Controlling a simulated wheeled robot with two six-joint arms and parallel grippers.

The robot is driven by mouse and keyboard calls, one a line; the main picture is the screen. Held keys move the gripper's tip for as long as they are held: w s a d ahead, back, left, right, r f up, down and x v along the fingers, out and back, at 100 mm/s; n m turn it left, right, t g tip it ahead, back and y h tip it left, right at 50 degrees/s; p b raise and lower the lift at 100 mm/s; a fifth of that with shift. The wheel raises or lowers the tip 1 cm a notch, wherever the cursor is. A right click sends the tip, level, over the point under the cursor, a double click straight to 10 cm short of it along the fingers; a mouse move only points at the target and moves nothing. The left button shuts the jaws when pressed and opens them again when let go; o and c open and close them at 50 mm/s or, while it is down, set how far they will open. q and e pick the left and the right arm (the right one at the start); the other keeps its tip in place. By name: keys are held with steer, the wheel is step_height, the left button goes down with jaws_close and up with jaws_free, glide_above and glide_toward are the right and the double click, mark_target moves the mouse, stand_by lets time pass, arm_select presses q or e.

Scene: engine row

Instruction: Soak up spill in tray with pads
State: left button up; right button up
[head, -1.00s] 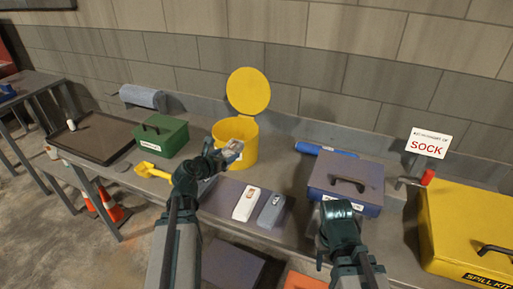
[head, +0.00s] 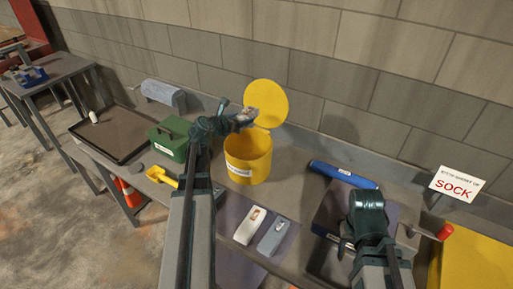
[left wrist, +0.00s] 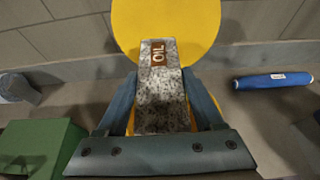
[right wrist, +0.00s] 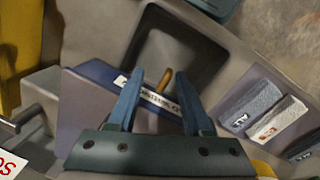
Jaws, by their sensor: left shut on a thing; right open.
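My left gripper (head: 243,120) is shut on a speckled grey pad (left wrist: 160,92) with a brown OIL label. It holds the pad above the open yellow bin (head: 248,160), before its raised round lid (head: 268,103). The dark tray (head: 128,140) lies at the far left of the bench with a small white bottle in it; I cannot make out a spill. A white pad (head: 249,226) and a blue-grey pad (head: 273,238) lie side by side in front of the bin.
A green box (head: 172,140) and a yellow scoop (head: 160,176) stand between tray and bin. A blue roll (head: 343,174) lies behind the blue case. A SOCK sign (head: 456,184) and a yellow box (head: 470,262) are at the right. A grey roll (head: 160,93) lies at the back.

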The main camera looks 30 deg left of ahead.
arm_select(q)
steer(key=shift+w+a+r, duration=0.1)
arm_select(e)
step_height(320, 180, down, 6)
steer(key=b, duration=0.6)
arm_select(q)
step_height(320, 180, down, 6)
steer(key=shift+f, duration=0.1)
arm_select(e)
steer(key=shift+r, duration=0.1)
arm_select(q)
steer(key=o, duration=1.5)
steer(key=p+v, duration=0.5)
steer(key=v, duration=0.9)
arm_select(e)
step_height(320, 180, up, 5)
steer(key=shift+r, duration=0.1)
